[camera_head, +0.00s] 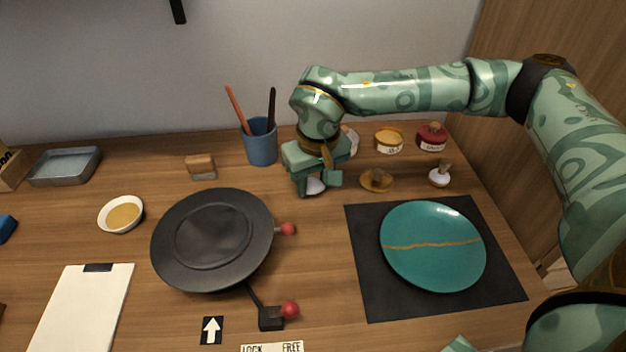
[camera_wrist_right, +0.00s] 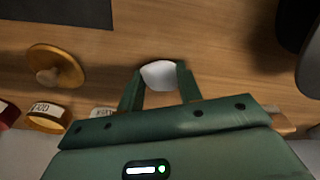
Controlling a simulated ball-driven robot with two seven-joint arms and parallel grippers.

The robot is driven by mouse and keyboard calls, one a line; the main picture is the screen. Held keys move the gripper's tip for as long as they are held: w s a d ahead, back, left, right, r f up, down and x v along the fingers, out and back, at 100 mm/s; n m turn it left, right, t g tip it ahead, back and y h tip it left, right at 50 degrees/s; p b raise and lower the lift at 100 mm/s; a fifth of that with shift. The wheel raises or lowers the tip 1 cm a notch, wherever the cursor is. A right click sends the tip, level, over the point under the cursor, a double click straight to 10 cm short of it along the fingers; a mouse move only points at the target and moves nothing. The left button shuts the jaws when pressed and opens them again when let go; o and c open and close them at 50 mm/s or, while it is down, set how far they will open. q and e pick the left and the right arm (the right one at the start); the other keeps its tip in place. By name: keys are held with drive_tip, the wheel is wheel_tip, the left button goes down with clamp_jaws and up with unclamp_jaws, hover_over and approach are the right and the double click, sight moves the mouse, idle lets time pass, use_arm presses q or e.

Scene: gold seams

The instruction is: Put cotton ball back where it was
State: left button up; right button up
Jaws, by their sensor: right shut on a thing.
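My right gripper (camera_head: 318,188) points down at the back middle of the table, to the left of the wooden lid. It is shut on the white cotton ball (camera_head: 315,187), which shows low between the fingers. In the right wrist view the cotton ball (camera_wrist_right: 159,74) sits between the two green fingertips (camera_wrist_right: 160,84). I cannot tell whether it touches the table or hangs just above it. My left gripper is not in view.
A wooden lid with a knob (camera_head: 377,181) and a white-based knobbed tool (camera_head: 439,178) stand to the right. Behind are a yellow jar (camera_head: 389,142), a red jar (camera_head: 432,139) and a blue cup (camera_head: 261,146). A teal plate (camera_head: 432,268) and black turntable (camera_head: 168,250) lie in front.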

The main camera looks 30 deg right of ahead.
sight(317, 187)
drive_tip(key=o, duration=0.9)
drive_tip(key=shift+f, duration=0.1)
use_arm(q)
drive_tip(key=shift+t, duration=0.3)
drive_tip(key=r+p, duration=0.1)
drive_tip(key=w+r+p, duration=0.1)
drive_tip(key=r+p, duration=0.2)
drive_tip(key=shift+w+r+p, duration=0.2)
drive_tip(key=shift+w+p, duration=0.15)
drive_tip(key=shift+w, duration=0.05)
use_arm(e)
drive_tip(key=r, duration=0.4)
drive_tip(key=s+r, duration=0.1)
drive_tip(key=r, duration=0.7)
drive_tip(key=shift+s+r, duration=0.1)
drive_tip(key=shift+s, duration=0.15)
